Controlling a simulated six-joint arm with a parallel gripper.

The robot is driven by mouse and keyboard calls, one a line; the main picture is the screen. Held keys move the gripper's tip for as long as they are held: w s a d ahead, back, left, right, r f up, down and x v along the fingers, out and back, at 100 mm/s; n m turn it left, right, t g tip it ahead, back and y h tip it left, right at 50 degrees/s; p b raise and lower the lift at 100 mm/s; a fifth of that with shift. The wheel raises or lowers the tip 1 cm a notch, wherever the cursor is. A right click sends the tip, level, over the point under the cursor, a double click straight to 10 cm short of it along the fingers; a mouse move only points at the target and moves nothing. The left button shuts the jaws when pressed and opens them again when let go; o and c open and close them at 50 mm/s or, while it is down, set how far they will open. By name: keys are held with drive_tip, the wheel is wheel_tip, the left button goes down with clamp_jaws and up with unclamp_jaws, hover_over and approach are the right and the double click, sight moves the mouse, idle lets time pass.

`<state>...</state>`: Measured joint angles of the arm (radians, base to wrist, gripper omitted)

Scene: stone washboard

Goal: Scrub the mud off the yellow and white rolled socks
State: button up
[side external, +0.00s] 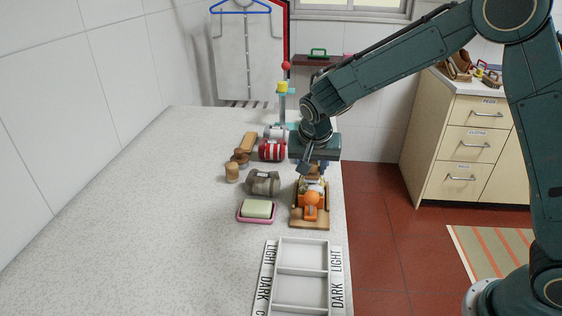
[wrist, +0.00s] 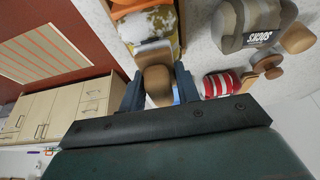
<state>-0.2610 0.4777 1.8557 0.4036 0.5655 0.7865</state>
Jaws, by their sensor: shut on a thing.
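My gripper (wrist: 158,90) is shut on a brown wooden brush (wrist: 157,82), with a finger on each side of its rounded handle. The yellow and white rolled socks (wrist: 155,28) lie just past the brush in the wrist view, with dark mud patches on them. The brush's pale front edge overlaps them in the picture; whether it touches them I cannot tell. In the side view my gripper (side external: 310,165) is low over the wooden washboard (side external: 310,223), mostly hiding the socks and brush.
Left of the board are a grey-green roll (side external: 263,183), a red-striped roll (side external: 271,150), wooden pieces (side external: 232,172) and green soap (side external: 257,209) on a pink dish. A divided LIGHT/DARK tray (side external: 303,272) is in front. The counter's left side is clear.

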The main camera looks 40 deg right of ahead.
sight(312, 177)
drive_tip(key=shift+w+d, duration=0.5)
drive_tip(key=shift+d, duration=0.05)
drive_tip(key=shift+s+a, duration=1.8)
drive_tip(key=shift+a, duration=0.05)
drive_tip(key=shift+w+d, duration=1.75)
drive_tip(key=shift+r, duration=4)
drive_tip(key=shift+a, duration=0.1)
